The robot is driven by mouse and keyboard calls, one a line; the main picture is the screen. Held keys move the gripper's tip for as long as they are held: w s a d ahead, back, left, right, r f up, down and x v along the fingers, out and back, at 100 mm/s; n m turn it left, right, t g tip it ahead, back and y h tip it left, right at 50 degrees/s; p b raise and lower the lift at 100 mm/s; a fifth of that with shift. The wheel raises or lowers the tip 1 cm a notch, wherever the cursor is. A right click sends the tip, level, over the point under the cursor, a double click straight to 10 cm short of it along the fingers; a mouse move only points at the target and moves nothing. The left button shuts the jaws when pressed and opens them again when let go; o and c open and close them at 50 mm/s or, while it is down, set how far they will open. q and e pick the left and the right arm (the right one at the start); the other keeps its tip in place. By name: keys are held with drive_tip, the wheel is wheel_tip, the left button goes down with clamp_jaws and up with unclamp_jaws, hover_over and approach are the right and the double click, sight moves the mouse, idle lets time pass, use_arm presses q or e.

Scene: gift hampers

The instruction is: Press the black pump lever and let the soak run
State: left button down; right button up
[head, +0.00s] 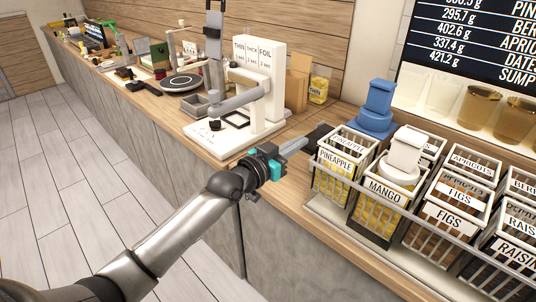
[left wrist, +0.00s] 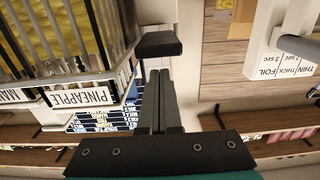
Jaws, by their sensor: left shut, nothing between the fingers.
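The black pump lever (head: 318,136) shows as a dark block just left of the pineapple basket (head: 340,160). In the left wrist view the black lever (left wrist: 159,44) lies just beyond my fingertips. My left gripper (head: 303,143) is shut and empty, its fingers pointing at the lever. In the left wrist view the closed fingers (left wrist: 158,73) end close to the lever's near edge; I cannot tell whether they touch. The lever's mount is mostly hidden. My right gripper is not in view.
Labelled baskets, including mango (head: 382,197) and figs (head: 450,217), stand in a railed rack on the right. A blue stepped object (head: 375,108) stands behind them. A white sealer (head: 262,75) stands left of the gripper. Wooden counter (head: 283,188) is bare around the wrist.

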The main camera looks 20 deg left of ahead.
use_arm(q)
drive_tip(key=v, duration=0.9)
drive_tip(key=shift+f, duration=0.35)
drive_tip(key=shift+w, duration=0.1)
idle(1.6)
